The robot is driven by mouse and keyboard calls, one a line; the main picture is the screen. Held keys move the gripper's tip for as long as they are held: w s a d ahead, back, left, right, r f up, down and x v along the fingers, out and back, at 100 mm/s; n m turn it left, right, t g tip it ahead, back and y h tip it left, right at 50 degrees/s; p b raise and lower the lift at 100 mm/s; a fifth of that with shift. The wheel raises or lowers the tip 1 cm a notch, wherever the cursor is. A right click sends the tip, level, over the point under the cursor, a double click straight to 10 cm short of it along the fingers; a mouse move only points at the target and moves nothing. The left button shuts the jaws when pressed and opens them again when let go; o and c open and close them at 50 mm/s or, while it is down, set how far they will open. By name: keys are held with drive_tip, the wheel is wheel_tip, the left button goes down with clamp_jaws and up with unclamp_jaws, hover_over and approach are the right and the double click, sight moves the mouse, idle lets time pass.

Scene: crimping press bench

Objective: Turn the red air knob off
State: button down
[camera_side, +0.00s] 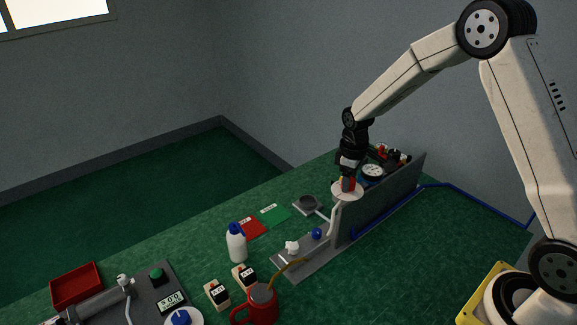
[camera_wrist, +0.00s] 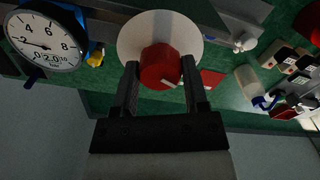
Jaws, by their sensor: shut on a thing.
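The red air knob (camera_wrist: 160,66) sits in front of a round white plate (camera_wrist: 132,40) in the wrist view. My gripper (camera_wrist: 157,85) has one finger on each side of the knob and is shut on it. In the side view my gripper (camera_side: 348,180) points down at the white plate (camera_side: 340,190) on the panel, and the fingers partly hide the knob there. A pale mark shows on the knob's lower edge in the wrist view. The knob's labels, if any, cannot be read.
A pressure gauge (camera_wrist: 42,40) is left of the knob, its needle near 2.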

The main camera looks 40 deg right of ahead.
drive_tip(key=m, duration=0.6)
drive_tip(key=shift+m, duration=0.3)
drive_tip(key=m, duration=0.6)
drive_tip(key=shift+m, duration=0.4)
drive_tip(key=shift+c, duration=0.5)
unclamp_jaws()
drive_tip(key=shift+r, duration=0.1)
drive_tip(key=shift+r, duration=3.8)
